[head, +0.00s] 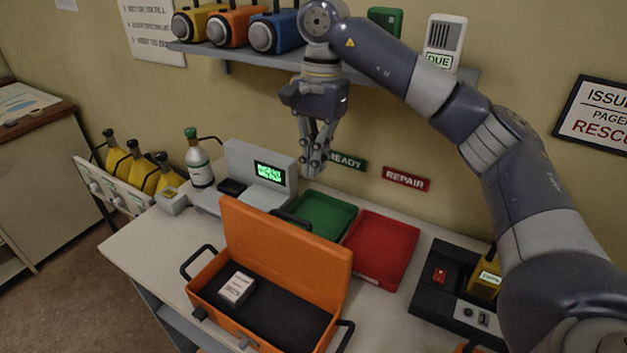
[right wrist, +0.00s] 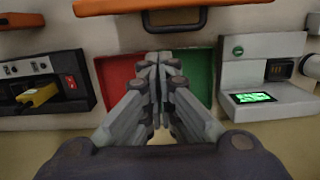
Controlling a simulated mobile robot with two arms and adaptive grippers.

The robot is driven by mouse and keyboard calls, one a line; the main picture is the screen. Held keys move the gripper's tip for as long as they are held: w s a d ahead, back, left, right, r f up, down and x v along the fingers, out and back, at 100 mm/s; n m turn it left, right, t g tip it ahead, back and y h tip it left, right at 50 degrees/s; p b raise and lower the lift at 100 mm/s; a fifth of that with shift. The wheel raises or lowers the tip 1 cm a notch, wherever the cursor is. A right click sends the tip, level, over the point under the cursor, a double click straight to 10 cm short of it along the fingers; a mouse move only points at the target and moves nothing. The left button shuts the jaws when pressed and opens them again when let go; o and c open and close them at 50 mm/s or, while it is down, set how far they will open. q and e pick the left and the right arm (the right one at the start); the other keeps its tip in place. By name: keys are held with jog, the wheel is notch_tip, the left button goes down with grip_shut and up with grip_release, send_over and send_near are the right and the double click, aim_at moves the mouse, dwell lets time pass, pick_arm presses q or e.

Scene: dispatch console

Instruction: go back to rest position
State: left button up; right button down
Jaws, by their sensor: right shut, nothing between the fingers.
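My right gripper (head: 314,168) hangs fingers down above the back of the table, near the green tray (head: 318,211) and the console with the green screen (head: 270,172). Its fingers are closed together with nothing between them. In the right wrist view, the shut fingers (right wrist: 160,62) point toward the seam between the red and green trays. My right arm reaches in from the right of the head view. My left gripper is in neither view.
An open orange case (head: 282,245) holding a small white box (head: 236,288) stands at the front. A red tray (head: 380,248) and a black charger unit (head: 440,285) are to the right. A wall shelf (head: 240,57) with several coloured lamps is behind the arm. Yellow bottles (head: 143,173) stand left.

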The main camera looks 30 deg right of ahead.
jog(key=shift+d+r, duration=0.1)
jog(key=shift+r, duration=0.75)
